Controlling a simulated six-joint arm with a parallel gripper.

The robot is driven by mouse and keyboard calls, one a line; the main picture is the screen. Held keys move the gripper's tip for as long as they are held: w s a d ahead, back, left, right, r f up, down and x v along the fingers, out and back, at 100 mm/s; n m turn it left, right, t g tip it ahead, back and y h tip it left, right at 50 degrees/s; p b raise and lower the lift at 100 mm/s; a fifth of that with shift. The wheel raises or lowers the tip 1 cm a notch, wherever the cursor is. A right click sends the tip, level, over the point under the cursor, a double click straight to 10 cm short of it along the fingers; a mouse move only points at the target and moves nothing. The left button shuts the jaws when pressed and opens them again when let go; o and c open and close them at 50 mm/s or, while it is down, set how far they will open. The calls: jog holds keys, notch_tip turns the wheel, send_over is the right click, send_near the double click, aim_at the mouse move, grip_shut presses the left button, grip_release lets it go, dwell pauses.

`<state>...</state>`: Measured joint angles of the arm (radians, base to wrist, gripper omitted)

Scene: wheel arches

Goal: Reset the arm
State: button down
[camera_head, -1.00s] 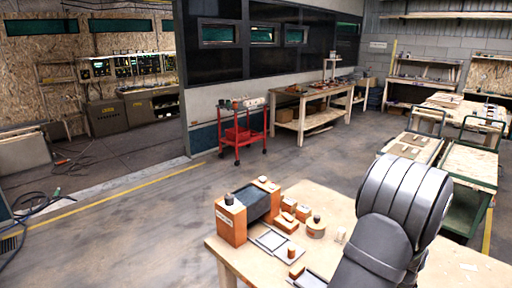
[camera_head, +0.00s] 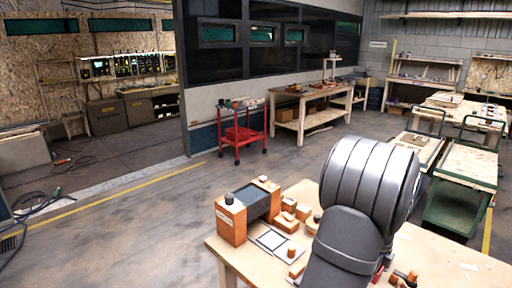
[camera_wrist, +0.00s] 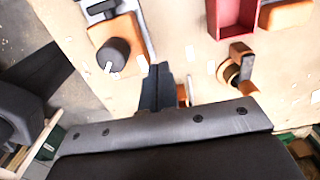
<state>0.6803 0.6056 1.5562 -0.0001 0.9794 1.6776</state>
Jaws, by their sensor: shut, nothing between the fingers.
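My gripper (camera_wrist: 158,88) shows in the wrist view as two dark fingers side by side, shut with nothing between them, above the wooden table (camera_wrist: 200,55). In the head view my arm's large grey links stand over the table (camera_head: 440,250) and hide its middle; the gripper itself is hidden there. In the wrist view an orange block with a black knob (camera_wrist: 112,52) lies left of the fingers. An orange and black part (camera_wrist: 238,65) lies to their right.
An orange and black block assembly (camera_head: 247,208), small orange blocks (camera_head: 290,208) and a framed tray (camera_head: 271,240) sit at the table's left. A red bin (camera_wrist: 233,15) shows in the wrist view. A green cart (camera_head: 465,190) stands behind right; open floor lies left.

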jog(key=s+d+r, duration=0.3)
jog(key=r, duration=0.7)
jog(key=s+d+r, duration=0.3)
jog(key=r, duration=0.7)
jog(key=shift+s+d, duration=0.15)
jog(key=shift+s, duration=0.25)
